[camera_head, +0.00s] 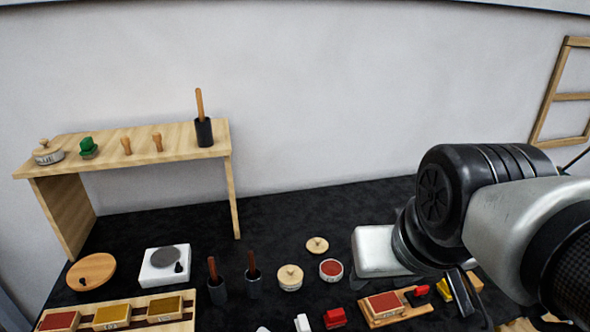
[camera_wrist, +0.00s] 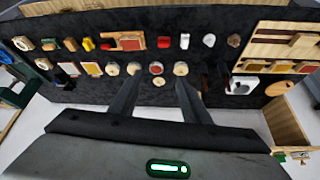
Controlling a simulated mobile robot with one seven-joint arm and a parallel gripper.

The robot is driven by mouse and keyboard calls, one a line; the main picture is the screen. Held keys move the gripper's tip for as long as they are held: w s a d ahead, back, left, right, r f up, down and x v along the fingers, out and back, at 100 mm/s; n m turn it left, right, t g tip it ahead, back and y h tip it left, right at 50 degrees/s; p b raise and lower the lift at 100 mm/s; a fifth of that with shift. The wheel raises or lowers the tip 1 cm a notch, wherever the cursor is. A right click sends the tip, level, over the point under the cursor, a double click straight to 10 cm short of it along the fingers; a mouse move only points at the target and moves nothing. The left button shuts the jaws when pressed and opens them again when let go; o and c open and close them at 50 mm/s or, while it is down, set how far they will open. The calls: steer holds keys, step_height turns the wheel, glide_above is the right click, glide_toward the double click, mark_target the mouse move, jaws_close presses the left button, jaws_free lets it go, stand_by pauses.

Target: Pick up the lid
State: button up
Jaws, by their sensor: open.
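A round pale wooden lid with a small knob (camera_head: 317,245) lies by itself on the black table in the head view, behind an open jar with red contents (camera_head: 331,270). In the wrist view the lid (camera_wrist: 158,82) shows between the fingertips, some distance beyond them. The open red jar (camera_wrist: 156,67) is just above it in that view. A similar jar wearing its wooden lid (camera_head: 290,277) stands to the left in the head view. My gripper (camera_wrist: 157,84) is open and empty, above the table. In the head view my arm hides part of the table at the right.
A wooden shelf (camera_head: 170,143) with several tools stands at the back left. Two dark holders with wooden handles (camera_head: 217,283) (camera_head: 253,275), a white scale (camera_head: 164,266) and a round board (camera_head: 91,271) stand left. Ink pads and small blocks line the front. Table behind the lid is clear.

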steer(key=o, duration=0.5)
steer(key=shift+w, duration=0.2)
steer(key=o, duration=0.4)
steer(key=w+h, duration=0.1)
steer(key=w, duration=1)
steer(key=shift+w+d+g, duration=0.25)
steer(key=shift+d+g, duration=0.05)
steer(key=shift+d, duration=0.05)
steer(key=y, duration=0.1)
glide_above(318, 241)
steer(key=s, duration=0.2)
steer(key=shift+g, duration=0.3)
steer(key=f, duration=1.4)
steer(key=f+p, duration=0.1)
steer(key=f, duration=1.3)
steer(key=shift+s+d, duration=0.15)
steer(key=shift+s, duration=0.05)
steer(key=shift+p+x, duration=0.35)
steer(key=shift+x, duration=2.5)
